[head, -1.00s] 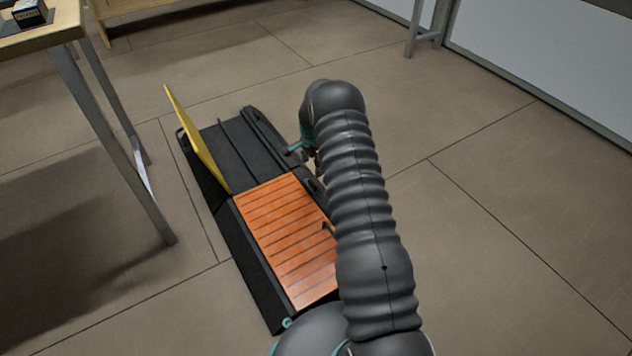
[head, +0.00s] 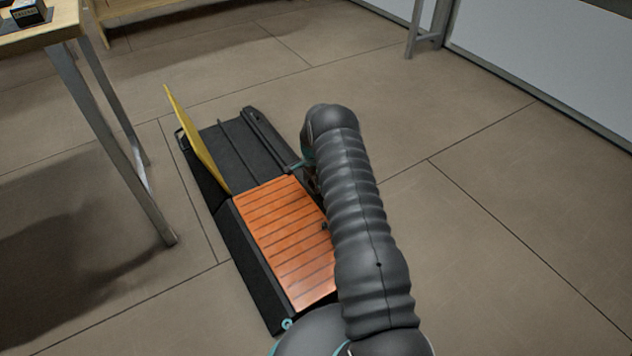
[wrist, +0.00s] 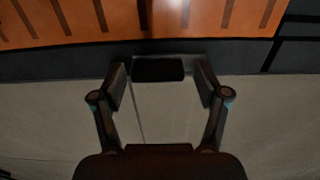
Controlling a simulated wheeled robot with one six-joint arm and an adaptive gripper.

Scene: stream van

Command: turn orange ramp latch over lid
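The orange slatted lid (head: 285,240) lies flat and closed in the near half of a black ramp case (head: 247,262) on the floor. A small dark latch (head: 324,227) shows at the lid's right edge, partly beside my arm. In the wrist view the orange lid (wrist: 60,22) fills the top, with the black case edge (wrist: 50,62) below it. A short black block (wrist: 158,69), which looks like a latch, sits at that edge. My gripper (wrist: 161,82) is open, with one finger on each side of the block; contact is not clear. My arm hides the gripper in the head view.
A yellow panel (head: 195,135) stands upright at the far half's left side. The far half (head: 235,150) is open and dark. A wooden table (head: 45,38) with metal legs stands at left. The floor (head: 500,200) on the right is clear.

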